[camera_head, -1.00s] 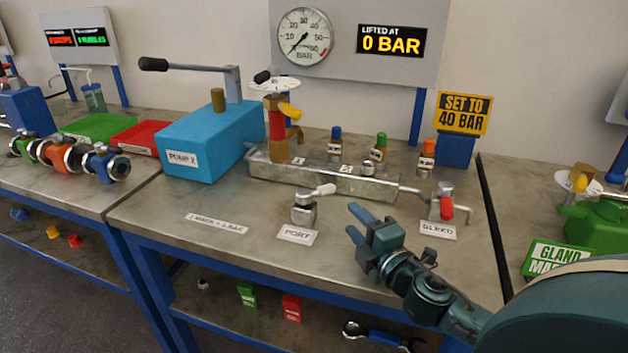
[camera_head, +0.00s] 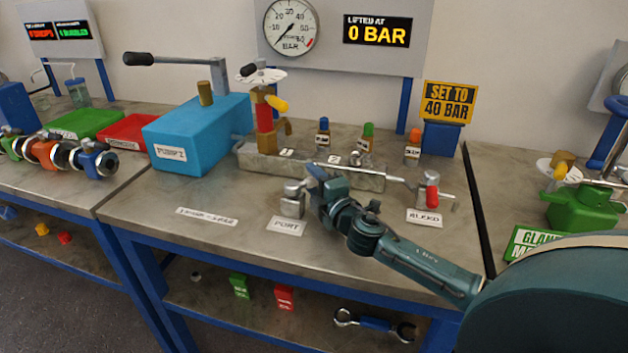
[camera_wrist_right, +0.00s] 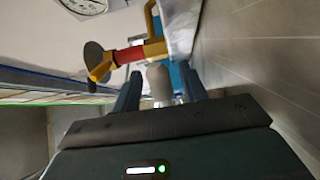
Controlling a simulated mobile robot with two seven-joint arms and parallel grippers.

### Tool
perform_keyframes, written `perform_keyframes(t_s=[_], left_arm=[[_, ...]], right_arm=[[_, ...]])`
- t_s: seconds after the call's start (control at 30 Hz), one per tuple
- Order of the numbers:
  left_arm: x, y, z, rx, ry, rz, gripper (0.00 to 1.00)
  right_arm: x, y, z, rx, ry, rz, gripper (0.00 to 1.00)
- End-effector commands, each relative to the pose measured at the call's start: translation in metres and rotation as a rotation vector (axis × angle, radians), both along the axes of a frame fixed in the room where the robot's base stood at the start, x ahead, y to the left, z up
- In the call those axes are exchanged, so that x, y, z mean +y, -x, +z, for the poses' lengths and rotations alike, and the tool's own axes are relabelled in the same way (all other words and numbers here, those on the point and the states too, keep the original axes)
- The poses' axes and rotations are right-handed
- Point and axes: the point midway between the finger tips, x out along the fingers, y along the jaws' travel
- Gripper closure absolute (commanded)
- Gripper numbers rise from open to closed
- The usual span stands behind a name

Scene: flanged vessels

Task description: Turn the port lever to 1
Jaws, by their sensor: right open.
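The port lever's metal body (camera_head: 292,203) stands on the bench behind the PORT label (camera_head: 287,226). My right gripper (camera_head: 314,174) is at its upper right in the head view, its fingers covering the lever's handle. In the right wrist view the pale rounded handle end (camera_wrist_right: 157,82) lies between the two open fingers (camera_wrist_right: 159,90); contact cannot be told. Small number tags (camera_head: 331,159) sit on the metal manifold (camera_head: 260,163) behind; I cannot read them surely. My left gripper is not in view.
The red-handled BLEED valve (camera_head: 432,192) stands to the right of my gripper. The blue pump (camera_head: 190,140) is at the left. The display (camera_head: 377,31) reads 0 BAR.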

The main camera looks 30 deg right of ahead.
Motion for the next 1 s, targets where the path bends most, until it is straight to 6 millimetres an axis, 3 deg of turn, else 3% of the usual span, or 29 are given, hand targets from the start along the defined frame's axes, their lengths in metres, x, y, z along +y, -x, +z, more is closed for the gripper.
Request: perform_keyframes(t_s=[0.33, 0.83, 1.0], left_arm=[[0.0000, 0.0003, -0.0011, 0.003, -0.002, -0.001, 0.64], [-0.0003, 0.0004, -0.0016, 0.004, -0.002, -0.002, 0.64], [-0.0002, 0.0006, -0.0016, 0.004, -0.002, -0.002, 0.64]], right_arm=[[0.0002, -0.0031, -0.0001, 0.000, 0.000, 0.001, 0.58], [0.0001, -0.0028, 0.0000, 0.000, 0.000, 0.000, 0.99], [0.0001, -0.0028, -0.0001, 0.000, 0.000, 0.000, 1.00]])
